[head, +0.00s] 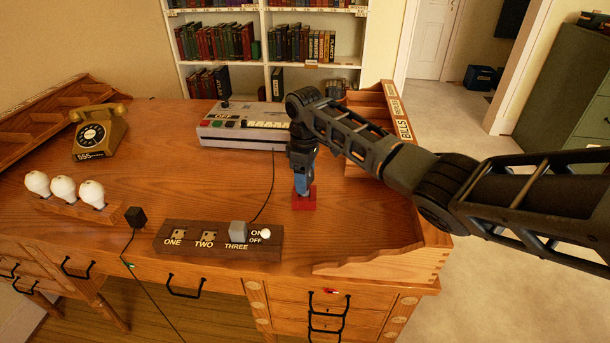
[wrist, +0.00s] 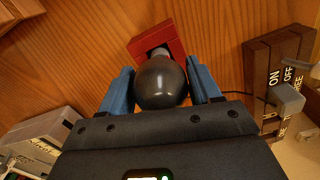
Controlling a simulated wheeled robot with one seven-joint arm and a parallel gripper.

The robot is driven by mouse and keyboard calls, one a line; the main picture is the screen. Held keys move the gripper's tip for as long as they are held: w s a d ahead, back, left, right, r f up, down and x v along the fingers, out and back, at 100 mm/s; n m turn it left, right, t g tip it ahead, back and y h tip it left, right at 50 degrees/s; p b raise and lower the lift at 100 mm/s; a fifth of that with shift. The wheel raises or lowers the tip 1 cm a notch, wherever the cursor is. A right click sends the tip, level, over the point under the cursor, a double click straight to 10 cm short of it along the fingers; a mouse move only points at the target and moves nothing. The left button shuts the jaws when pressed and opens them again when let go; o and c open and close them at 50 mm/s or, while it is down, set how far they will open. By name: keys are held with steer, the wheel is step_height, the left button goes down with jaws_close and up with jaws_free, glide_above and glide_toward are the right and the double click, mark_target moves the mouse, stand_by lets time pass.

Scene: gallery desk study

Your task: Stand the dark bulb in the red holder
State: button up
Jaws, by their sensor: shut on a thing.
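The dark bulb (wrist: 161,84) sits between the two blue fingers of my gripper (wrist: 160,88) in the wrist view, with its base pointing at the red holder. My gripper is shut on it. The red holder (wrist: 157,39) lies just past the bulb's base, and its dark opening partly shows; I cannot tell whether the base is inside it. In the head view the red holder (head: 304,198) stands on the desk right below my gripper (head: 303,188). The bulb is hidden by the gripper there.
A switch box (head: 205,243) with a grey plug lies in front of the holder. Three white bulbs (head: 64,188) stand in a wooden rack at left.

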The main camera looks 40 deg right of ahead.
steer(key=shift+f, duration=0.5)
steer(key=o, duration=0.9)
steer(key=shift+r+b, duration=0.45)
steer(key=shift+r, duration=3.45)
